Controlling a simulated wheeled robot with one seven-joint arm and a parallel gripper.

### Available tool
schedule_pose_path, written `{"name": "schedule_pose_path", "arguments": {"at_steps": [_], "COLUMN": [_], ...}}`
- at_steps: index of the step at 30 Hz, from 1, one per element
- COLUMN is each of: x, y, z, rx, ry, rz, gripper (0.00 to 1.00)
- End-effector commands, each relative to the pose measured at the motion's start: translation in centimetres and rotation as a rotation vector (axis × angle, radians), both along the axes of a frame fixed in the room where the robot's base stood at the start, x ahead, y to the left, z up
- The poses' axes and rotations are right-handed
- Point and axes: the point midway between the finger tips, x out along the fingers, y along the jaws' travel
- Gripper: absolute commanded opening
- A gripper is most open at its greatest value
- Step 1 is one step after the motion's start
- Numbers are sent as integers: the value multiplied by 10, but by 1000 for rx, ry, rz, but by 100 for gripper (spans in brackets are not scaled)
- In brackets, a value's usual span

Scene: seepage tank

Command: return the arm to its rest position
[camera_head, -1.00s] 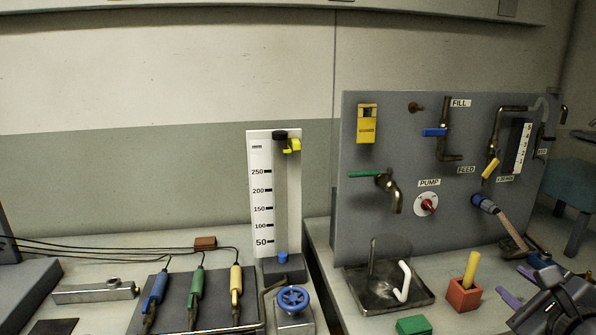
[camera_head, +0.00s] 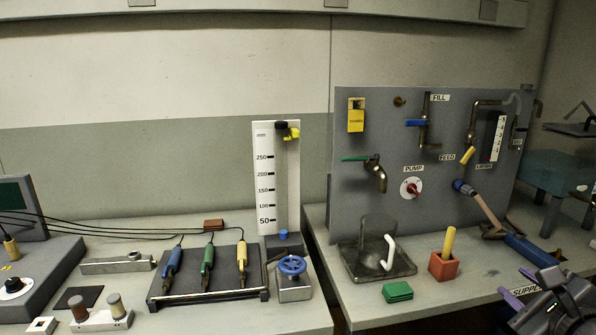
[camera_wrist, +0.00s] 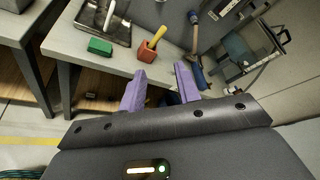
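My gripper (camera_head: 512,281) is at the lower right of the head view, in front of the right bench. Its two purple fingers also show in the wrist view (camera_wrist: 160,70), spread apart with nothing between them. The gripper is open and empty. My dark wrist body fills the lower part of the wrist view. The fingers point towards the bench side and touch nothing that I can see.
The right bench (camera_head: 440,295) bears a red block with a yellow handle (camera_head: 443,262), a green block (camera_head: 397,291) and a metal tray (camera_head: 402,270). The grey panel (camera_head: 355,215) stands behind. The wrist view shows floor (camera_wrist: 30,120) at left.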

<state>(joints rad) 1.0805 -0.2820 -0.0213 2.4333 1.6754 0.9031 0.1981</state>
Motion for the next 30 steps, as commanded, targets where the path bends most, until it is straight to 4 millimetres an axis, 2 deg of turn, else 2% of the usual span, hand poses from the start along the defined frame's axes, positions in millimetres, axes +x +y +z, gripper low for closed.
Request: {"name": "schedule_pose_path", "arguments": {"at_steps": [2,8,17,23,30], "x": [0,9,19,21,7], "y": [1,18,55,91,139], "z": [0,-20,-61,-101,-163], "rx": [0,-28,-111,-231,-539], "ry": [0,82,249,411,655], "rz": [1,82,265,464,856], "gripper": [33,33,33,33,33]}}
